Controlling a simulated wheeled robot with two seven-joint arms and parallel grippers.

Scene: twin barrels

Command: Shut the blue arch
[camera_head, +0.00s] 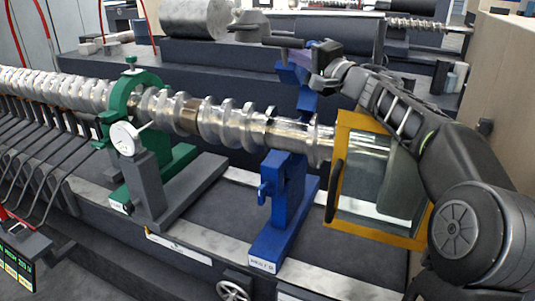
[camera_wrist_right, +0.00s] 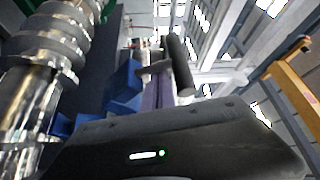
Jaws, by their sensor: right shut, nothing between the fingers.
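The blue arch stands on a blue base (camera_head: 285,210) under the shiny screw shaft (camera_head: 235,122). Its blue upper part (camera_head: 298,76) shows behind the shaft, tilted back, and does not lie over the shaft's top. Blue parts also show in the right wrist view (camera_wrist_right: 124,88), beside the shaft (camera_wrist_right: 45,60). My right gripper (camera_head: 322,60) is shut and empty beside the upper part, above and behind the shaft. Whether it touches the blue part cannot be told. The fingertips are not clear in the wrist view. My left gripper is not in view.
A green arch (camera_head: 125,90) closes around the shaft at the left, with a dial gauge (camera_head: 124,138) before it. A yellow-framed clear panel (camera_head: 335,190) stands at the right, close to my right arm. A dark bar (camera_wrist_right: 180,65) shows ahead in the wrist view.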

